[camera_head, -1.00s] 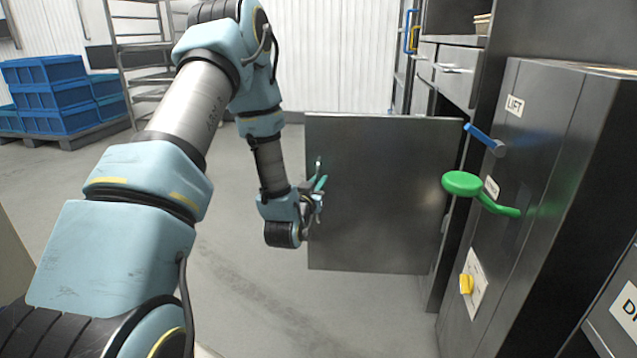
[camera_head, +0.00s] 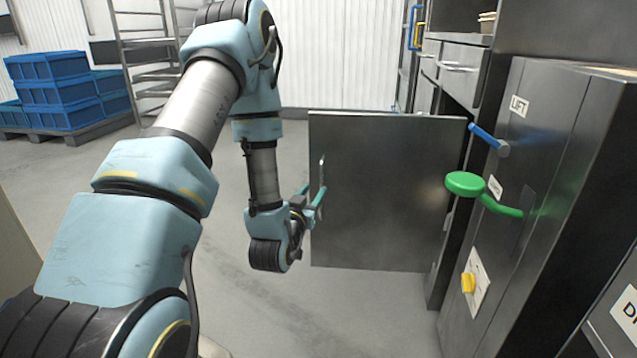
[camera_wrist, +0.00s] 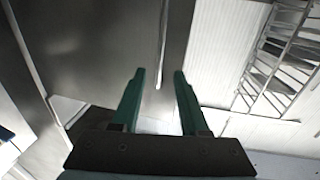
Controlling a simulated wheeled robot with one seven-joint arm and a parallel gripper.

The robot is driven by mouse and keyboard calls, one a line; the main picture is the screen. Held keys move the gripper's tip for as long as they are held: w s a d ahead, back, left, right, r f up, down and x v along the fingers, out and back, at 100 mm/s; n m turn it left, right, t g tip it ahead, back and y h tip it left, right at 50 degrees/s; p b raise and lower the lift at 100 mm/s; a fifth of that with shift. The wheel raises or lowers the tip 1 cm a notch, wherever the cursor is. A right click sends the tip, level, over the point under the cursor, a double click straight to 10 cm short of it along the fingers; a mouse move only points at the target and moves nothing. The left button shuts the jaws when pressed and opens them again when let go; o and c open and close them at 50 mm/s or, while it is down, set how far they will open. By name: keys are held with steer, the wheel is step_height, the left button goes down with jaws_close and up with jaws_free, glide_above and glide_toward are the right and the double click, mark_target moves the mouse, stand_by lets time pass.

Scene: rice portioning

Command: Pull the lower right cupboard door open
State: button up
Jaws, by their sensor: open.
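The cupboard door (camera_head: 390,195) is a flat dark metal panel, swung wide open and standing out from the cupboard front at the right. Its bar handle (camera_head: 321,175) is upright near the door's free left edge. My gripper (camera_head: 312,194) is just left of the handle, with its green fingers apart. In the wrist view, the open fingers (camera_wrist: 158,82) point towards the door, and the bar handle (camera_wrist: 163,50) shows beyond and between their tips. The handle appears clear of the fingers. The cupboard's inside is mostly hidden behind the door.
Right of the door stands a dark machine (camera_head: 520,190) with a blue lever (camera_head: 488,140), a green handle (camera_head: 480,190) and a yellow knob (camera_head: 468,283). Blue crates (camera_head: 60,95) and a wire rack (camera_head: 145,60) stand at the back left. The floor left of the door is clear.

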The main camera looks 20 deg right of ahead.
steer(key=v, duration=0.3)
steer(key=shift+s+a, duration=0.1)
steer(key=shift+s, duration=0.1)
